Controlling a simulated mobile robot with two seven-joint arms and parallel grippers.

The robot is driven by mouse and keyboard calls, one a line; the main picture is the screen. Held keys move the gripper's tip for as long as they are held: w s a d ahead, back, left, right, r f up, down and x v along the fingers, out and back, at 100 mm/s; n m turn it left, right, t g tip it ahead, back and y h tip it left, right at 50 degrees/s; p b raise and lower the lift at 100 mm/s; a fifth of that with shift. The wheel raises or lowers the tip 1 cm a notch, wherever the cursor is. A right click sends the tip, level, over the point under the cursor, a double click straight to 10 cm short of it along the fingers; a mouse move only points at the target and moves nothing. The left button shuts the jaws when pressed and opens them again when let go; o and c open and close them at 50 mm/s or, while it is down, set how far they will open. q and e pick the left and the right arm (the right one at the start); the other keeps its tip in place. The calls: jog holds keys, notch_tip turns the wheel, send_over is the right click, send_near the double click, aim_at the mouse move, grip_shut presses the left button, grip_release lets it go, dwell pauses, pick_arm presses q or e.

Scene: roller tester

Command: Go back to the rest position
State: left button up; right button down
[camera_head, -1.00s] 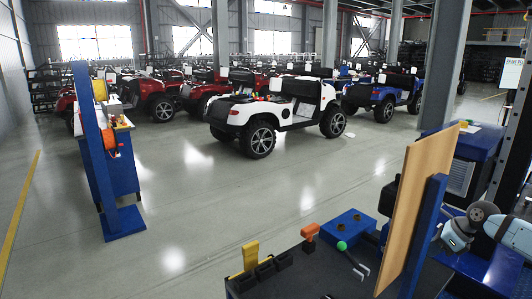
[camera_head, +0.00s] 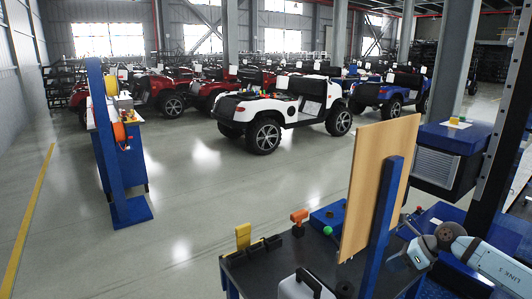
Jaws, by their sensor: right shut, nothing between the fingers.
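My right arm comes in from the right edge, over a blue surface, with a grey and white link marked LINK 5. Its wrist and my right gripper (camera_head: 414,251) lie at the right of an upright wooden board (camera_head: 372,180) and its blue post (camera_head: 386,225). The fingertips are small and mostly hidden by the board and post. I see nothing carried at the wrist. My left gripper is not in view.
A dark work table (camera_head: 255,272) holds a yellow block (camera_head: 243,236), an orange-headed item (camera_head: 299,217) and a white case (camera_head: 305,287). A blue stand (camera_head: 128,210) is at left. Open floor (camera_head: 200,220) lies between it and the table. Parked vehicles, including a white one (camera_head: 285,110), stand behind.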

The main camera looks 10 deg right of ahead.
jog(key=s+a+f+m+t+y, duration=0.2)
jog(key=s+a+f+m+t, duration=0.1)
jog(key=s+m, duration=0.35)
jog(key=s+a+f+m+t+y, duration=0.1)
jog(key=s+a+f+m+t, duration=0.15)
jog(key=s+m+t, duration=0.35)
jog(key=s+d+f+m+g+h, duration=0.2)
jog(key=s+f+m+h, duration=0.3)
jog(key=s+m, duration=0.5)
jog(key=s+d+f+m+g+h, duration=0.3)
jog(key=s+f+m, duration=0.5)
jog(key=s+m, duration=0.15)
jog(key=a+f+m+t, duration=0.15)
jog(key=a+m, duration=0.75)
jog(key=a, duration=1.3)
pick_arm(q)
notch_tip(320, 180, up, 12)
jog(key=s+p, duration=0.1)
jog(key=p, duration=1.2)
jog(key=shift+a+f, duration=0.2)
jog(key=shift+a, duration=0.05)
pick_arm(e)
notch_tip(320, 180, up, 12)
jog(key=t, duration=0.1)
jog(key=shift+s+a+y, duration=0.15)
jog(key=shift+a+y, duration=0.05)
jog(key=shift+y, duration=0.2)
